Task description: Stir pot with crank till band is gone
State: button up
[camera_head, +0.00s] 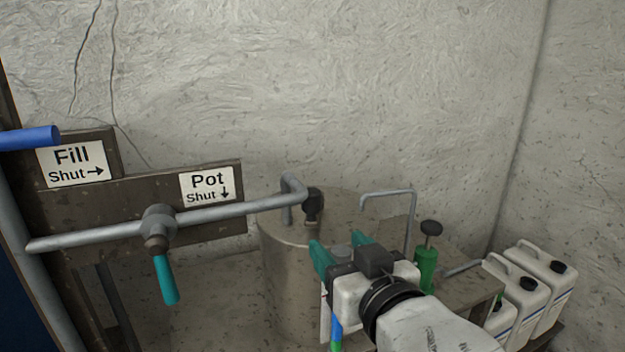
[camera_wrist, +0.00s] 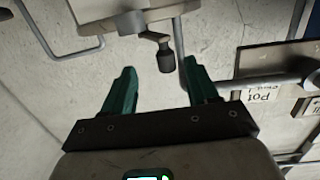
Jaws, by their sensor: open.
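The pot (camera_head: 284,275) is a grey metal cylinder against the back wall, partly behind my gripper. The crank's dark knob (camera_head: 313,204) stands at the pot's top, beside the pipe end; it shows in the wrist view (camera_wrist: 166,56) on a short metal arm. My gripper (camera_head: 340,247) is open and empty in front of the pot. In the wrist view the knob appears between the two teal fingertips (camera_wrist: 160,75), with gaps on both sides. A narrow upright strip, blue above green (camera_head: 335,328), shows below my gripper, mostly hidden; I cannot make out a band.
A pipe (camera_head: 235,210) runs to the pot, with a teal valve handle (camera_head: 165,280) pointing down below the "Pot" sign (camera_head: 207,186). A blue handle (camera_head: 30,138) is at left. A bent rod (camera_head: 410,215), green pump (camera_head: 426,268) and white jugs (camera_head: 553,285) stand right.

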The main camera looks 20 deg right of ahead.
aim_at(315, 199)
jog(key=shift+t, duration=0.5)
jog(key=w+r, duration=0.1)
jog(key=w, duration=0.2)
jog(key=w+r+p, duration=0.1)
jog(key=w, duration=0.3)
jog(key=w+r+p, duration=0.1)
jog(key=w, duration=0.3)
jog(key=shift+w+r, duration=0.15)
jog(key=shift+r, duration=0.05)
jog(key=shift+c, duration=0.4)
grip_shut()
